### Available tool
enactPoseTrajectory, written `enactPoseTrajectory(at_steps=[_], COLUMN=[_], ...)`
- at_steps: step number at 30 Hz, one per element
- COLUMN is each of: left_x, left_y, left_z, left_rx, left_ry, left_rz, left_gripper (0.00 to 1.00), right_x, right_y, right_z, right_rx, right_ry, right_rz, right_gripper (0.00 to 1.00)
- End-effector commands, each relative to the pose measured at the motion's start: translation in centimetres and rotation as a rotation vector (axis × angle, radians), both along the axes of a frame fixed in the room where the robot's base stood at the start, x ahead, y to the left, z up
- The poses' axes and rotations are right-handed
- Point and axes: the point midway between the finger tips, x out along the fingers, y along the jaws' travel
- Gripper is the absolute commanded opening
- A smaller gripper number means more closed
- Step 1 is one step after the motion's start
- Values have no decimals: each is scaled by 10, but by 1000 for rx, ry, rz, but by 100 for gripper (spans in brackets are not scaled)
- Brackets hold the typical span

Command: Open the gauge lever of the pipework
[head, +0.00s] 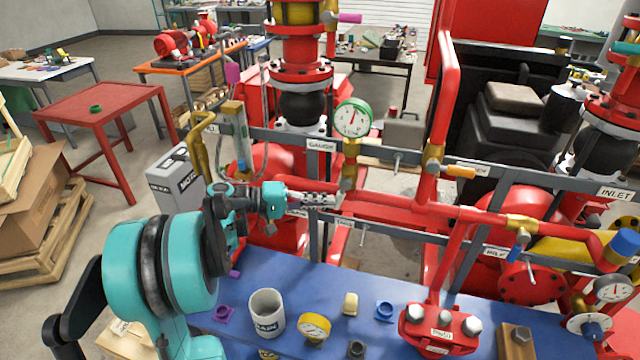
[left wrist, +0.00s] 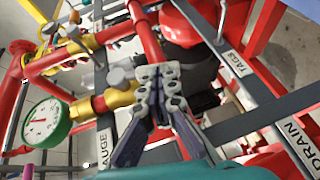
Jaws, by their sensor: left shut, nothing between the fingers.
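The pressure gauge (head: 352,118) has a green rim and stands on a brass valve (head: 350,149) above the red pipe, beside the GAUGE label (head: 320,145). In the left wrist view the gauge (left wrist: 45,121) is at the left, and the brass valve (left wrist: 118,97) lies just left of the fingers. A grey metal piece (left wrist: 116,76) shows at the valve; I cannot tell clearly whether it is the lever. My left gripper (head: 333,201) is shut and empty, just below and left of the valve, in front of the red pipe; its fingers also show in the left wrist view (left wrist: 158,78).
Grey rails with labels and red pipes (head: 470,215) run close around my left gripper. A blue bench (head: 240,290) below holds a mug (head: 267,312), a yellow gauge (head: 314,328) and several small parts. A blue-handled valve (head: 518,245) is at the right.

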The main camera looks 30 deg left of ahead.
Motion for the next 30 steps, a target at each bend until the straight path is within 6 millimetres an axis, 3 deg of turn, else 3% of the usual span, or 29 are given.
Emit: enactPoseTrajectory(at_steps=[9,30], left_x=[2,3], left_y=[-10,-14], left_z=[-7,-9], left_rx=[8,9], left_ry=[3,3], left_rz=[-1,0], left_gripper=[0,0], right_x=[0,0], right_y=[0,0], right_z=[-12,-15], right_rx=[0,0], right_ry=[0,0], right_rz=[0,0], right_gripper=[53,53])
